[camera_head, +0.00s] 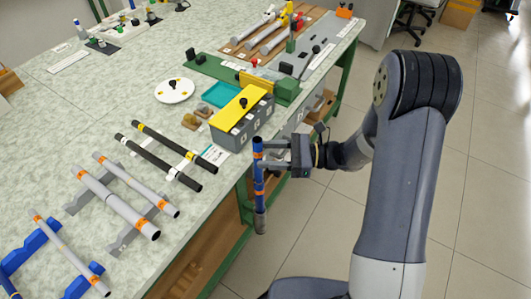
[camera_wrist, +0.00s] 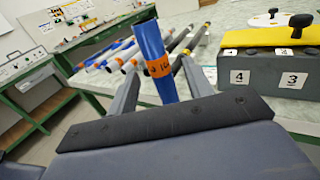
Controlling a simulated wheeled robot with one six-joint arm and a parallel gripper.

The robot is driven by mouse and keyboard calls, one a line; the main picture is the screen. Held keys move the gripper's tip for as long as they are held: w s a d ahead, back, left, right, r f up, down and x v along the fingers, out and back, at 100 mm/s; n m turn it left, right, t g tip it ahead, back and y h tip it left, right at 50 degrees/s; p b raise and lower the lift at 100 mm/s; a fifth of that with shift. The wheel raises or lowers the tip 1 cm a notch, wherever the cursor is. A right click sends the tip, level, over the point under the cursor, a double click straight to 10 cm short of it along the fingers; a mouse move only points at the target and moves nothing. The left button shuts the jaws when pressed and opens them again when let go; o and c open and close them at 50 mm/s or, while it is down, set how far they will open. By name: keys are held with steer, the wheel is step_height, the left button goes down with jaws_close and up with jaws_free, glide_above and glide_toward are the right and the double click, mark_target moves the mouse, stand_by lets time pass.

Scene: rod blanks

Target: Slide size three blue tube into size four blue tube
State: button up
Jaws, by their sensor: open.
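My gripper (camera_head: 264,154) is out beyond the table's front edge with its fingers open. An upright blue tube (camera_head: 258,173) with orange bands stands between the fingers, and its lower end is grey. I cannot tell whether the grey end is a separate piece. In the wrist view the blue tube (camera_wrist: 151,42) rises between the two fingers, slightly tilted, with an orange label whose marking I cannot read surely. Contact with the fingers is unclear. Blue parts (camera_head: 32,244) lie at the table's lower left; I cannot tell which are tubes and which are supports.
On the table (camera_head: 60,130) lie grey tubes (camera_head: 115,200) on grey supports and dark rods (camera_head: 160,163). A grey box with a yellow lid (camera_head: 240,112) stands near the front edge, close to my gripper. A white disc (camera_head: 174,92) lies behind. The floor at right is clear.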

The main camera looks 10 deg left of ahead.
steer(key=w+d, duration=0.1)
steer(key=d, duration=0.8)
steer(key=shift+w+d+b, duration=0.15)
steer(key=shift+d+b, duration=0.2)
steer(key=shift+b, duration=0.05)
steer(key=s+a+r+p, duration=0.1)
steer(key=a, duration=0.9)
steer(key=shift+s+a+p, duration=0.25)
steer(key=shift+a+p, duration=0.15)
steer(key=shift+f, duration=0.1)
